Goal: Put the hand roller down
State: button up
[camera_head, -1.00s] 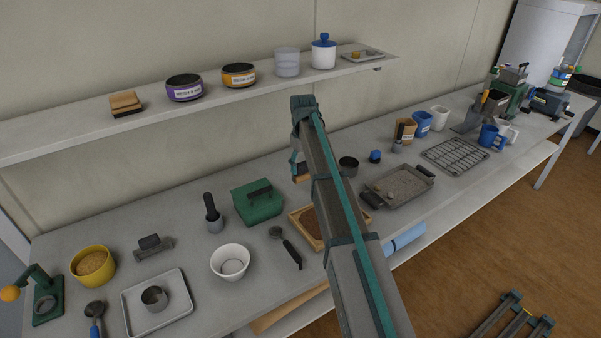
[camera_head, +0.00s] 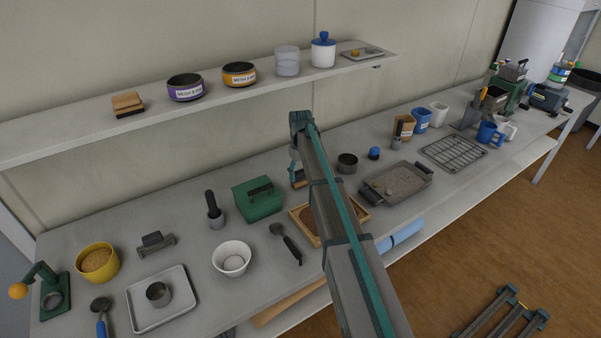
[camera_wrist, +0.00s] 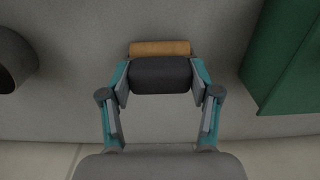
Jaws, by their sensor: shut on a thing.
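The hand roller has a black part and a tan wooden part. My gripper (camera_wrist: 160,80) is shut on the black part (camera_wrist: 160,74) in the wrist view, with a finger at each side. The tan part (camera_wrist: 160,48) shows just beyond the fingertips. In the head view the roller (camera_head: 299,181) is low over the bench (camera_head: 190,205), to the right of the green box, largely hidden by my arm. I cannot tell whether it touches the bench.
The green box (camera_head: 258,200) stands close by; it also shows in the wrist view (camera_wrist: 285,55). A dark metal cup (camera_head: 347,163) is on the roller's other side. A wooden tray of soil (camera_head: 298,212) lies in front, partly behind my arm. The shelf (camera_head: 60,135) runs above the bench.

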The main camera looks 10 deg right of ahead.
aim_at(301, 171)
jog(key=shift+f, duration=0.1)
jog(key=o, duration=1)
jog(key=shift+r+b, duration=1.2)
jog(key=shift+r, duration=2.7)
